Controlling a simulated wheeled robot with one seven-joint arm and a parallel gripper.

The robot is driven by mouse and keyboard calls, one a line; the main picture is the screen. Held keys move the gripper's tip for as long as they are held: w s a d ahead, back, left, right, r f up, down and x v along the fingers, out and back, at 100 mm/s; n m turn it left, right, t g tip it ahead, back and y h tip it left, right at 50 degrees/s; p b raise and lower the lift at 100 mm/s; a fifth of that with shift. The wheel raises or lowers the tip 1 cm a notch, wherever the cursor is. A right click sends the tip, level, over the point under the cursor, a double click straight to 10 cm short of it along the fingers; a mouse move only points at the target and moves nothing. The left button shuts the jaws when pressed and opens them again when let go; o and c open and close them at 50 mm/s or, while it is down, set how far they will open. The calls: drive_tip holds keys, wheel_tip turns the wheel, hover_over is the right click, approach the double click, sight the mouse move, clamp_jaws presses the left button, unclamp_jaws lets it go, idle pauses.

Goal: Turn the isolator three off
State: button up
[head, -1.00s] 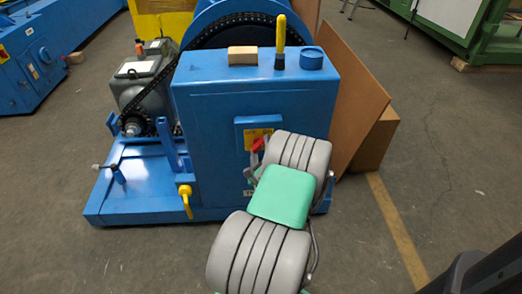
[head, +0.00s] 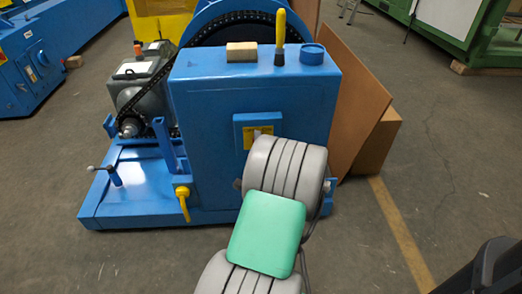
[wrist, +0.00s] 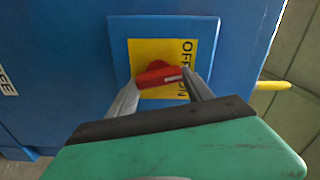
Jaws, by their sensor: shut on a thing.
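The isolator is a red rotary handle (wrist: 158,75) on a yellow plate (wrist: 143,51) within a blue box (wrist: 120,38), seen in the wrist view. The plate's black lettering includes "OFF" at the upper right and "ON" lower down. My gripper (wrist: 160,85) is shut on the red handle, one grey finger on each side. The handle lies nearly crosswise in the wrist view, its white-marked end to the right. In the head view the yellow plate (head: 255,135) shows on the front of the blue cabinet (head: 215,100), while my arm hides the handle.
A yellow handle (head: 183,195) projects at the lower left. Brown boards (head: 358,110) lean at the right.

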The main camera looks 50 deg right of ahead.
drive_tip(key=n+b, duration=0.3)
drive_tip(key=n, duration=0.3)
drive_tip(key=shift+w+a+r, duration=0.1)
idle(0.5)
drive_tip(key=o, duration=1.4)
drive_tip(key=shift+c, duration=0.2)
drive_tip(key=b+v, duration=0.1)
drive_tip(key=v, duration=0.6)
drive_tip(key=shift+s+a, duration=0.25)
drive_tip(key=shift+s, duration=0.05)
